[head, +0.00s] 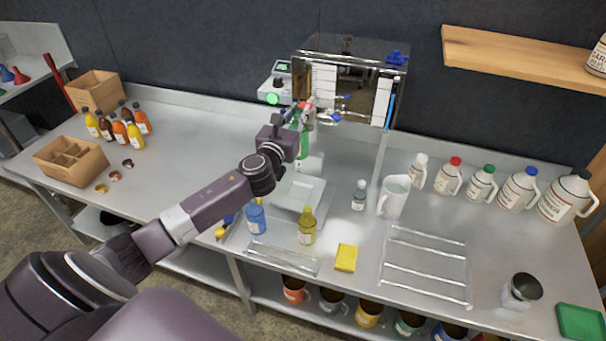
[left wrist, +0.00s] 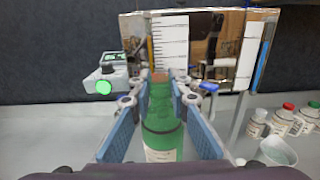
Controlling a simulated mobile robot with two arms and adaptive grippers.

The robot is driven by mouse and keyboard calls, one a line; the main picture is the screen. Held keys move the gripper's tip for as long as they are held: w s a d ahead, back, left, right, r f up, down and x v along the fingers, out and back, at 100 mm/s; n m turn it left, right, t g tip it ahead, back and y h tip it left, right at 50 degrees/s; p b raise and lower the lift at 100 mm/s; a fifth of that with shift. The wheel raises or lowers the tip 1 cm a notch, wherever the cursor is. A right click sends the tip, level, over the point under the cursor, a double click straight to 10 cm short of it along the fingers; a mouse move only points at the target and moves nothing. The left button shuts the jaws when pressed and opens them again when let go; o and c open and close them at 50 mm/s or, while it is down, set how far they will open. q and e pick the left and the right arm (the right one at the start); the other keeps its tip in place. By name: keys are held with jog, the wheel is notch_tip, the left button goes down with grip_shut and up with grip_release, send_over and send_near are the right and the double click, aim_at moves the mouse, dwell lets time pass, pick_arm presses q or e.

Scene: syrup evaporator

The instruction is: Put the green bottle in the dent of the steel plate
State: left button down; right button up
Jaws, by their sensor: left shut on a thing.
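The green bottle (head: 304,142) is upright and partly hidden behind my left gripper (head: 303,112) in the head view. In the left wrist view the green bottle (left wrist: 162,130) stands between the two blue-padded fingers of my left gripper (left wrist: 159,100), which is shut on it. A pale steel plate (head: 312,192) lies on the bench below and in front of the bottle. My left arm covers part of the plate's left side, and I cannot make out its dent. I cannot tell whether the bottle's base touches anything. My right gripper is not in view.
A shiny evaporator (head: 350,85) stands just behind the gripper. A pitcher (head: 394,197) is to the right, near a wire rack (head: 425,262).

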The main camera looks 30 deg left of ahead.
pick_arm(q)
notch_tip(320, 180, down, 8)
jog(key=shift+w+f+b, duration=0.1)
jog(key=shift+f+b, duration=0.05)
jog(key=shift+b, duration=1)
notch_tip(320, 180, down, 4)
jog(key=shift+f+b, duration=0.2)
jog(key=shift+b, duration=0.85)
notch_tip(320, 180, down, 4)
jog(key=b, duration=0.3)
jog(key=shift+f, duration=0.25)
jog(key=c, duration=1.8)
grip_release()
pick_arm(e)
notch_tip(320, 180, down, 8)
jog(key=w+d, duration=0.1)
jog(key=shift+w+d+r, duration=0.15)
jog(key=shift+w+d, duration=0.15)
pick_arm(q)
jog(key=shift+r, duration=0.1)
